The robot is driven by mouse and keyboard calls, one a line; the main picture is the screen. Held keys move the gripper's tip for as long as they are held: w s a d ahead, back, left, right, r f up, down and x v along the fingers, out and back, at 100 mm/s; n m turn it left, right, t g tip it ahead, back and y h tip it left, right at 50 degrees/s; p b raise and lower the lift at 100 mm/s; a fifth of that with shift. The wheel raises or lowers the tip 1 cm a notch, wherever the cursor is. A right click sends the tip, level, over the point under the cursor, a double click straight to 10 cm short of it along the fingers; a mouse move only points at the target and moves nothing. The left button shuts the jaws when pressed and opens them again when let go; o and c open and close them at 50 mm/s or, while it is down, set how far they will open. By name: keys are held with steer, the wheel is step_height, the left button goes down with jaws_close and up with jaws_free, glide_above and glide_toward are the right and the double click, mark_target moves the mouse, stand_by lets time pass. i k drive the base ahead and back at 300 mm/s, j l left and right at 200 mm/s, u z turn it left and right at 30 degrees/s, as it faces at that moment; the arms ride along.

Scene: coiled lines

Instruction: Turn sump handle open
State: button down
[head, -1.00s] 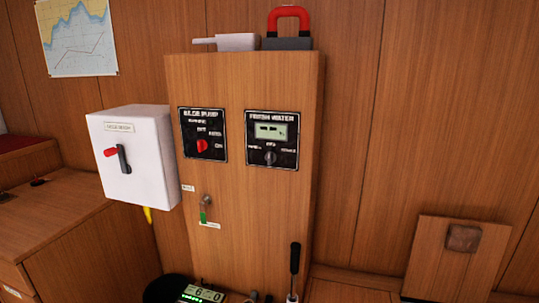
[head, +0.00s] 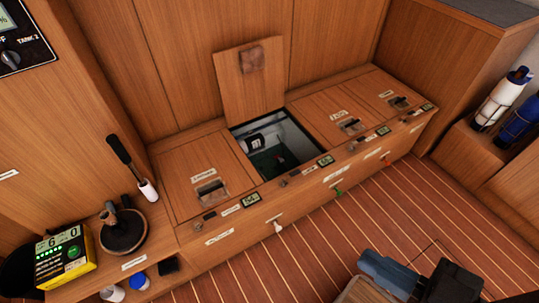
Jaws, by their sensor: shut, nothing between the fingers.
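Small coloured handles sit along the front of the wooden bench: a white handle (head: 278,226), a green handle (head: 338,191) and an orange-red handle (head: 385,158). Their labels are too small to read, so I cannot tell which is the sump handle. Between closed hatches, one bench compartment (head: 268,152) is open with its lid (head: 252,75) raised against the wall. Its inside is dark, with a pale fitting and something green low down. My gripper is not recognisable in the head view.
A black-handled lever (head: 130,165) stands at the bench's left end, near a dark round fitting (head: 122,232) and a yellow meter (head: 62,258). White and blue bottles (head: 510,105) stand at right. Dark and blue-grey shapes (head: 400,278) lie at the bottom right.

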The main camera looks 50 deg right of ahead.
mark_target(296, 172)
steer(key=i+j, duration=0.1)
steer(key=i, duration=0.35)
steer(key=i+j+z, duration=0.1)
steer(key=i, duration=0.35)
